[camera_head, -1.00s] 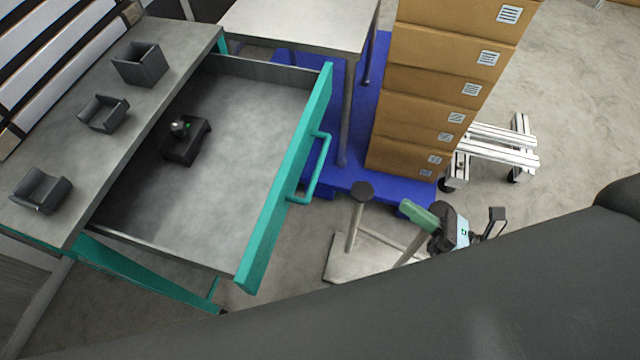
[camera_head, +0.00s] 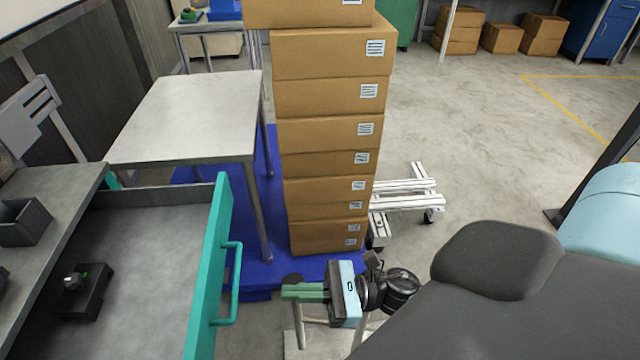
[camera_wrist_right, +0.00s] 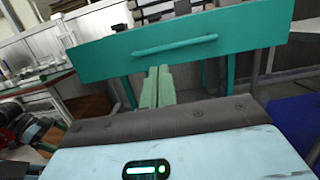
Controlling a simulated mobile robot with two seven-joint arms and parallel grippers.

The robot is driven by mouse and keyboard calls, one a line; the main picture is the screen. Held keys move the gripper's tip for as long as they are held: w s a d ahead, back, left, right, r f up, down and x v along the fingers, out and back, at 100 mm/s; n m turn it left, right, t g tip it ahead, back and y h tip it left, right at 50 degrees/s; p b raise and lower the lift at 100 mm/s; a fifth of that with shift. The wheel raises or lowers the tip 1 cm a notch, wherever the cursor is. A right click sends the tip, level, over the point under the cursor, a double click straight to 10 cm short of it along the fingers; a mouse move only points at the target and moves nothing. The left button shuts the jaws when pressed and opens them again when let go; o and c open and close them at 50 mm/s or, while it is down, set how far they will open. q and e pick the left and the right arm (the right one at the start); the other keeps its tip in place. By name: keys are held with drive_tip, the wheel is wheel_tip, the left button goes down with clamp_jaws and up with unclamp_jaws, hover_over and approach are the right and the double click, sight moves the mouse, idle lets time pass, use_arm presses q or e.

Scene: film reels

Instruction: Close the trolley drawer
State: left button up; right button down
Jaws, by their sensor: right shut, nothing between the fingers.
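The trolley drawer (camera_head: 140,225) is pulled out, with its teal front panel (camera_head: 208,270) standing clear of the trolley. Its teal bar handle (camera_head: 234,285) is on the outer face. The right wrist view shows the teal front (camera_wrist_right: 248,28) and handle (camera_wrist_right: 175,46) ahead. My right gripper (camera_head: 290,291) is outside the drawer, to the right of the handle and pointing toward it. Its green fingers (camera_wrist_right: 157,88) are together and empty, below the handle in the wrist view. A gap shows between fingers and handle in the head view. My left gripper is out of view.
A small black device (camera_head: 82,292) lies in the drawer. A black bin (camera_head: 24,222) stands on the trolley top (camera_head: 60,215). Behind are a grey table (camera_head: 190,105), a blue platform (camera_head: 258,268) and stacked cardboard boxes (camera_head: 328,130). A white wheeled frame (camera_head: 405,200) stands right of the boxes.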

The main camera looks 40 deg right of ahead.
drive_tip(key=p+x, duration=0.2)
drive_tip(key=x, duration=0.5)
drive_tip(key=shift+a, duration=0.1)
drive_tip(key=shift+w, duration=0.1)
